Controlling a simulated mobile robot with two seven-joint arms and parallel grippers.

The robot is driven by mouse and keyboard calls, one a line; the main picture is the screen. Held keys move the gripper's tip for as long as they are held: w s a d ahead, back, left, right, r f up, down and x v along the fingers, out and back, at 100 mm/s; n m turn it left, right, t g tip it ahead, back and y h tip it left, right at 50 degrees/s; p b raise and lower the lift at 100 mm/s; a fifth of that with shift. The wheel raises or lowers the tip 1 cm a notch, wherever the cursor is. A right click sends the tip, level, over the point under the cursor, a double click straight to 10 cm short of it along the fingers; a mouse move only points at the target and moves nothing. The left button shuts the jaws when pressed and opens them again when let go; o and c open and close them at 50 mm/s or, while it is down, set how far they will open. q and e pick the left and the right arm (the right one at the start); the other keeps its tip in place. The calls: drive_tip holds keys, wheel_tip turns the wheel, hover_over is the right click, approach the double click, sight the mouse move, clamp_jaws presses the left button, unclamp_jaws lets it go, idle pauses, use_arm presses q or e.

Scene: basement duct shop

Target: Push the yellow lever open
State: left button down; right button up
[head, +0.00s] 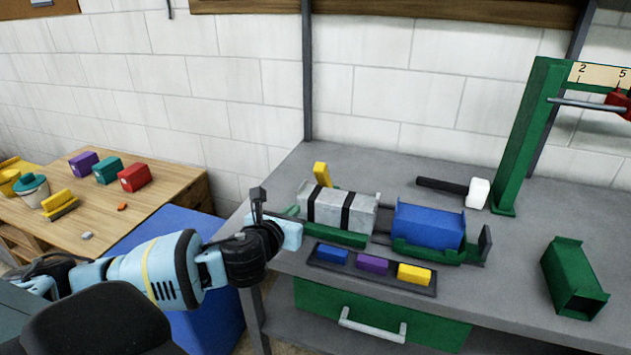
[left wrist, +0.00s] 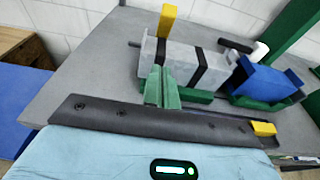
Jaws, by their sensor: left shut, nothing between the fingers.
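The yellow lever (head: 321,175) stands up, leaning slightly, behind the left end of a grey block with black bands (head: 340,208). In the left wrist view the lever (left wrist: 167,22) shows beyond my fingers, at the top. My left gripper (head: 291,211) is shut and empty, in front and to the left of the lever, near the left end of the green fixture (head: 335,235). Its green fingers (left wrist: 160,85) show closed together in the left wrist view, with a visible gap to the lever. The lever's lower end is hidden behind the block. My right gripper is not in view.
A blue block (head: 428,226) sits in the fixture's right part. A dark tray (head: 325,266) with small coloured blocks lies in front. A black-handled mallet (head: 477,193), a green stand (head: 530,135) and a green box (head: 574,278) are farther right. The grey bench (head: 500,290) is clear between.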

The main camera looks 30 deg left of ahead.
use_arm(q)
drive_tip(key=shift+w, duration=0.1)
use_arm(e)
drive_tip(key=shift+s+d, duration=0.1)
use_arm(q)
approach(318, 177)
drive_tip(key=f, duration=0.1)
drive_tip(key=w+f, duration=0.2)
drive_tip(key=shift+a+f+b, duration=0.25)
drive_tip(key=shift+a+b, duration=0.05)
drive_tip(key=shift+b, duration=0.1)
drive_tip(key=shift+w+a+r, duration=0.15)
drive_tip(key=shift+w+r, duration=0.25)
drive_tip(key=shift+w, duration=0.1)
drive_tip(key=shift+w+a+r, duration=0.15)
drive_tip(key=shift+w+r, duration=0.2)
drive_tip(key=shift+w, duration=0.15)
drive_tip(key=shift+w+a+r, duration=0.15)
drive_tip(key=shift+w+r, duration=0.2)
drive_tip(key=shift+w, duration=0.4)
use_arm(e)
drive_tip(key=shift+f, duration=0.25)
use_arm(q)
drive_tip(key=shift+w, duration=0.15)
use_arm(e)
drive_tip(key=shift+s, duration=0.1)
